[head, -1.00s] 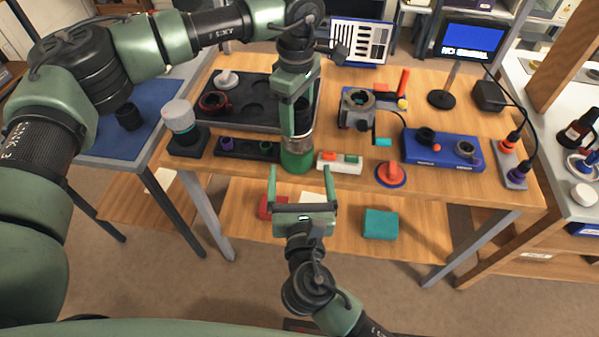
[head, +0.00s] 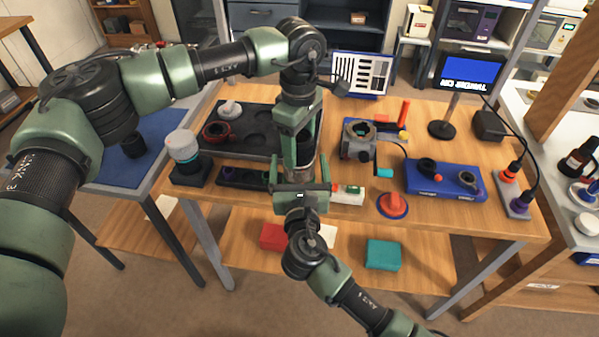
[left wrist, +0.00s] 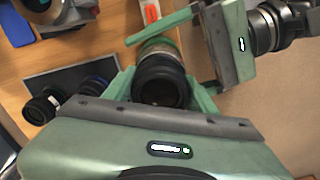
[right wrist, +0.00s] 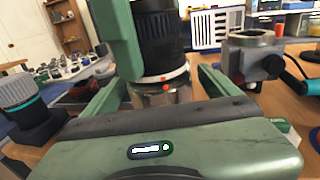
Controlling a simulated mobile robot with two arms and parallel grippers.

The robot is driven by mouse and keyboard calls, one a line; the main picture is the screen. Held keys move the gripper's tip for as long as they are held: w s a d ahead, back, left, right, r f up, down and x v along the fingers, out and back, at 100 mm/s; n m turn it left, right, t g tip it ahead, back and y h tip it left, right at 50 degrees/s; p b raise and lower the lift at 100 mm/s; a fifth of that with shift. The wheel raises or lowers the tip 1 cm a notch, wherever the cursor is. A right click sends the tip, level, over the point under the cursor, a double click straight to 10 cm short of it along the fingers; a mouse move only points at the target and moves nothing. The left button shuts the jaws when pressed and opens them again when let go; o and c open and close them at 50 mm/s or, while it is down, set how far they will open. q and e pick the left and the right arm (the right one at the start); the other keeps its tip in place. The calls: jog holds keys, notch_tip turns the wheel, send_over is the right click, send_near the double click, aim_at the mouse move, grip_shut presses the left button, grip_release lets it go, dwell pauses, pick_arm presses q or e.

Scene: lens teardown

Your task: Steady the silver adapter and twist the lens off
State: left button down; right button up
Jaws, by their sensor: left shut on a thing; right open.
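The black ribbed lens (right wrist: 160,35) stands upright on the silver adapter (right wrist: 148,97) in the right wrist view. My left gripper (left wrist: 165,88) is shut on the lens (left wrist: 160,80) from above. In the head view the left gripper (head: 301,150) hides most of the lens. My right gripper (right wrist: 160,92) is open, with its fingers either side of the adapter. Contact with the adapter cannot be made out. In the head view the right gripper (head: 302,172) covers the green base under the adapter.
A dark compartment tray (head: 255,125) lies behind and left. A grey clamp block (head: 358,140) stands to the right, with a blue holder (head: 443,178) beyond it. A red knob (head: 392,205) is near the front edge. A lens-like cylinder (head: 184,148) stands at left.

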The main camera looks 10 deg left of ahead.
grip_shut()
pick_arm(q)
jog(key=shift+n, duration=1.3)
jog(key=shift+n, duration=1.3)
jog(key=shift+n, duration=1.3)
